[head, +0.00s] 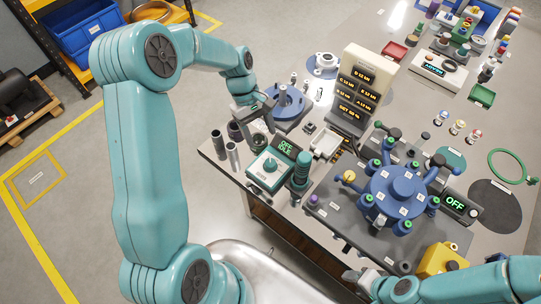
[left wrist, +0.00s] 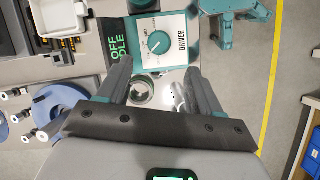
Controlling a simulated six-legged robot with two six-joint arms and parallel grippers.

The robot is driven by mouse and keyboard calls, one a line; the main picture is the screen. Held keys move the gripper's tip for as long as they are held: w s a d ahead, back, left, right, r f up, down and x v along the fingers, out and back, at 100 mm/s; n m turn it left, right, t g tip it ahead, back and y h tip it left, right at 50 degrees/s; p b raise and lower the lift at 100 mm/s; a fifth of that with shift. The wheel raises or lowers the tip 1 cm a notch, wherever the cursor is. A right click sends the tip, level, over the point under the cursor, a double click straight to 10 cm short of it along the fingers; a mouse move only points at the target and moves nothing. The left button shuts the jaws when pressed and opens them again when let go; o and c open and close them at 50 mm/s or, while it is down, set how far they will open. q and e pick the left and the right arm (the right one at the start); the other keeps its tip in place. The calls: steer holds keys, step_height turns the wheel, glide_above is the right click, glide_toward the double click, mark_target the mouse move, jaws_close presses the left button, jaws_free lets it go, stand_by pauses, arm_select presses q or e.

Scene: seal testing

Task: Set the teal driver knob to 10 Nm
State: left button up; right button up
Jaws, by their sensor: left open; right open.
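The driver box has a white top with a teal knob (head: 268,166) and stands at the table's near left edge. In the left wrist view, the same knob (left wrist: 159,47) shows a pale pointer mark on a white face lettered DRIVER; the scale numbers are too small to read. The box's display (head: 285,148) reads OFF and IDLE. My left gripper (head: 261,127) is open and empty, behind and above the box, apart from the knob. The knob lies beyond the fingertips (left wrist: 157,72) in the left wrist view. My right gripper (head: 362,279) is low by the table's near edge, its jaws hard to see.
A teal hand driver (head: 300,173) stands just right of the box. Grey cylinders (head: 233,157) stand left of it. A blue flange (head: 288,104) lies behind, and a lit readout board (head: 357,88) is further right. A blue multi-port fixture (head: 400,193) fills the right.

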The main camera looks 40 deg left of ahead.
mark_target(270, 163)
arm_select(q)
steer(key=p+x, duration=0.1)
steer(key=x, duration=0.9)
steer(key=shift+f, duration=0.35)
steer(key=shift+s+d, duration=0.1)
steer(key=shift+d, duration=0.1)
steer(key=c, duration=1.1)
